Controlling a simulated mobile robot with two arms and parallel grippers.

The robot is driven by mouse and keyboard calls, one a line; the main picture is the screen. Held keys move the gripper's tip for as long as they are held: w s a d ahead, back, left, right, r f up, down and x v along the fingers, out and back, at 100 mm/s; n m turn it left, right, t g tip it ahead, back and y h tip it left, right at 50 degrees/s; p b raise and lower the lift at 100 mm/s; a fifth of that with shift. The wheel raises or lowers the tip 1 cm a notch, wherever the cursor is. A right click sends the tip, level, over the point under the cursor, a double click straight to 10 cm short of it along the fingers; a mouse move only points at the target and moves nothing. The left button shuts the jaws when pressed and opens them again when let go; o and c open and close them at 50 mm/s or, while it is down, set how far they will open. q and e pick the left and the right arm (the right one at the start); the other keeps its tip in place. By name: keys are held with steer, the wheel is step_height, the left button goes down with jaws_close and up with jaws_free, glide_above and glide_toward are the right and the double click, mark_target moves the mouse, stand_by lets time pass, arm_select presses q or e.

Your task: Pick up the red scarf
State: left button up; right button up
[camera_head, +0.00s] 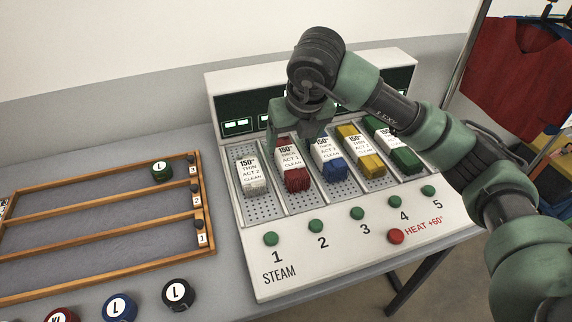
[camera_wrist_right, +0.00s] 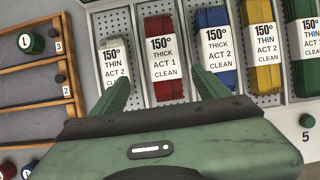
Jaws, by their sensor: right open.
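The red scarf (camera_head: 298,181) lies folded in the second slot of the steam machine (camera_head: 322,266), with a white label reading 150°, thick, act 1, clean. It also shows in the right wrist view (camera_wrist_right: 165,89), upper middle. My right gripper (camera_head: 300,140) is open and empty, above the far end of the red scarf in the head view. In the right wrist view its two fingers (camera_wrist_right: 160,85) stand apart on either side of the red scarf's near part. I cannot tell how high they are above it. My left gripper is not in view.
White (camera_head: 252,177), blue (camera_head: 330,168), yellow (camera_head: 362,155) and green (camera_head: 398,147) scarves lie in the neighbouring slots. Steam buttons and a red heat button (camera_head: 396,236) line the front. A wooden rack (camera_head: 100,263) with a green puck (camera_head: 162,170) is at left. A red garment (camera_head: 515,75) hangs at right.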

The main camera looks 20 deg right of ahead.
mark_target(289, 157)
steer(key=x, duration=0.3)
steer(key=shift+w+d, duration=0.1)
steer(key=shift+w, duration=0.25)
steer(key=shift+w+f, duration=0.1)
steer(key=shift+f, duration=0.5)
steer(key=x, duration=0.3)
steer(key=p+x, duration=0.1)
steer(key=x, duration=0.1)
steer(key=shift+d+f, duration=0.1)
steer(key=shift+d, duration=0.15)
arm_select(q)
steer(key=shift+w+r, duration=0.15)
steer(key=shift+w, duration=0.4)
arm_select(e)
steer(key=c, duration=1.5)
